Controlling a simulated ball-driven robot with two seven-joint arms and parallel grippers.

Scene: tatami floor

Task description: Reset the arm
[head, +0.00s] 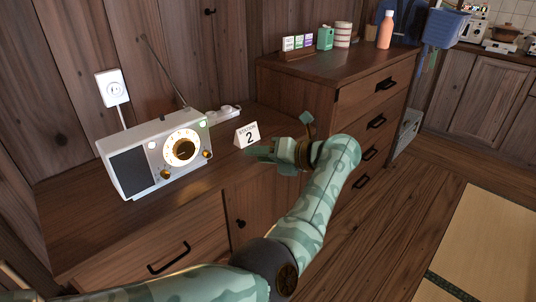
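My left arm, green camouflage, comes in from the bottom left and bends up over the front edge of a low wooden cabinet. My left gripper (282,139) is over the right part of the cabinet top, just right of a white "STATION 2" card (247,135). Its two green fingers are spread apart, one to the left and one up to the right, and nothing shows between them. My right gripper is not in view.
A white radio (135,160) with a lit dial stands on the low cabinet (95,226), left of the card. A power strip (222,114) lies behind. A taller chest (318,75) stands right, bearing a bottle (385,30), a cup (342,34) and a green canister (325,38).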

